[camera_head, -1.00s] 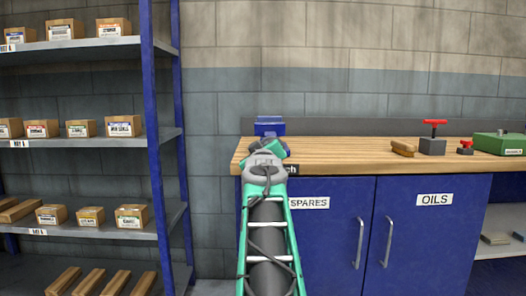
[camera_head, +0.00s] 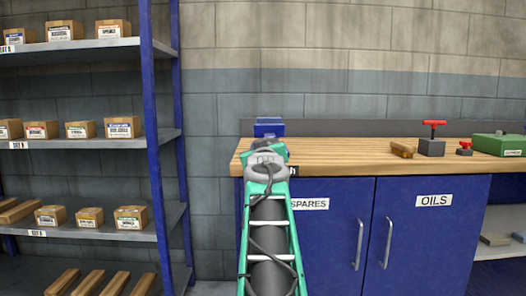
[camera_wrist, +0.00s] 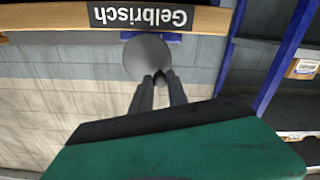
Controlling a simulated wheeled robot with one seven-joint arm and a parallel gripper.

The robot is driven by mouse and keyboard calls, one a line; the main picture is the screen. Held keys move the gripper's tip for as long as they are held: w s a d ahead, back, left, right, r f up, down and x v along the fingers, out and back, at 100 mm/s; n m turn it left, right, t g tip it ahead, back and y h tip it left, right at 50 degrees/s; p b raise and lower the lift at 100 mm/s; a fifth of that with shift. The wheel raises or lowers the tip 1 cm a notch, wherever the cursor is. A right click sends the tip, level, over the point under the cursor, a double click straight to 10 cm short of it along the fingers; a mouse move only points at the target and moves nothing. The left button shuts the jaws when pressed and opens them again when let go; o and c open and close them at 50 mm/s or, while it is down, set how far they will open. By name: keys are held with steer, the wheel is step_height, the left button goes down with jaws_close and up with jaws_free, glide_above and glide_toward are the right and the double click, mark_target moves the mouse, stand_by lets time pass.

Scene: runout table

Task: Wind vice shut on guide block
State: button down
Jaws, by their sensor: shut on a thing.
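The blue vice (camera_head: 269,124) stands at the left end of the wooden bench. My wrist hides its lower front in the head view. In the wrist view, which is upside down, a round grey disc (camera_wrist: 147,58) sits in front of the bench edge, with a dark knob at its rim. My gripper (camera_wrist: 158,80) is shut on that knob, its two dark fingers closed around it. In the head view my arm covers the gripper. I cannot make out the guide block or the gap between the vice jaws.
The bench top (camera_head: 345,149) is clear beside the vice. Farther right are a brown wooden piece (camera_head: 402,149), a grey block with a red handle (camera_head: 432,145), a smaller red-topped one (camera_head: 464,149) and a green case (camera_head: 498,145). Shelving with boxes (camera_head: 123,127) stands left.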

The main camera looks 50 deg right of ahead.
steer(key=m, duration=0.3)
steer(key=shift+s+d+r, duration=0.25)
steer(key=shift+r, duration=0.05)
steer(key=shift+m, duration=0.3)
steer(key=m, duration=0.3)
steer(key=shift+s+d+r, duration=0.2)
steer(key=shift+s+d, duration=0.05)
steer(key=shift+s, duration=0.1)
steer(key=c, duration=1.4)
jaws_free()
steer(key=shift+m, duration=0.4)
